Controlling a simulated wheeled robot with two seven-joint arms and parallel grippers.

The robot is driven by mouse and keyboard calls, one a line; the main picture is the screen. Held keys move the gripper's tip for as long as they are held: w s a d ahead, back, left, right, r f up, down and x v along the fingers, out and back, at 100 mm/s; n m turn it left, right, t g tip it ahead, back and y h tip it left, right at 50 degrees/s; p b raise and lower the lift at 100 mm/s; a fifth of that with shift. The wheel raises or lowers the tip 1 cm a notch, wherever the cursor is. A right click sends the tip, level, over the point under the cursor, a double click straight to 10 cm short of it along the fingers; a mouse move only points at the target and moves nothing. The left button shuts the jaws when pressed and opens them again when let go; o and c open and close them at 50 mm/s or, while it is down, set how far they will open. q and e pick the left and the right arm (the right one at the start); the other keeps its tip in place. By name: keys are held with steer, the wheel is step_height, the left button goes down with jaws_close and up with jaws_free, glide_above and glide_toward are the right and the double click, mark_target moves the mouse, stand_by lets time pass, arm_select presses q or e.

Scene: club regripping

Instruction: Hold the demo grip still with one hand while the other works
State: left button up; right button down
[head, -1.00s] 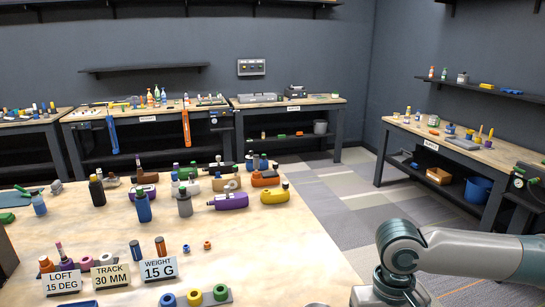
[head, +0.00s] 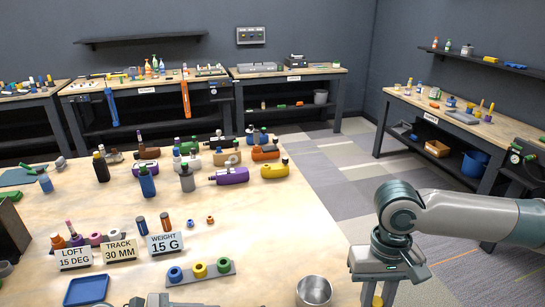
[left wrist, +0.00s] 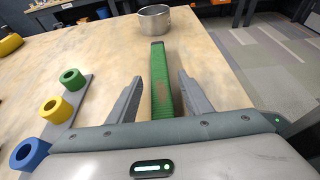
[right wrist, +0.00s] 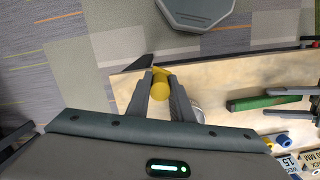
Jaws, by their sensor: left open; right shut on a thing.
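A long green grip (left wrist: 162,85) with a brownish worn patch lies between the spread fingers of my open left gripper (left wrist: 160,78), with gaps on both sides. The green grip also shows in the right wrist view (right wrist: 268,101), with the left fingers at its right end. My right gripper (right wrist: 160,76) is shut on a yellow cylindrical thing (right wrist: 160,88) beside the table's edge. In the head view the right gripper (head: 377,293) is at the bottom, with yellow between its fingers. Which piece is the demo grip, I cannot tell.
A metal cup (head: 314,291) stands near the table's edge, beyond the green grip's far end. A holder (head: 212,275) carries blue, yellow and green rings. A blue tray (head: 87,290) and labelled signs (head: 165,244) stand left. Bottles and clubheads fill the table's back.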

arm_select(q)
steer(key=shift+w+d+f, duration=0.15)
steer(key=shift+d+f, duration=0.05)
steer(key=shift+d, duration=0.35)
jaws_close()
stand_by(0.8)
jaws_free()
steer(key=shift+a, duration=0.2)
stand_by(0.3)
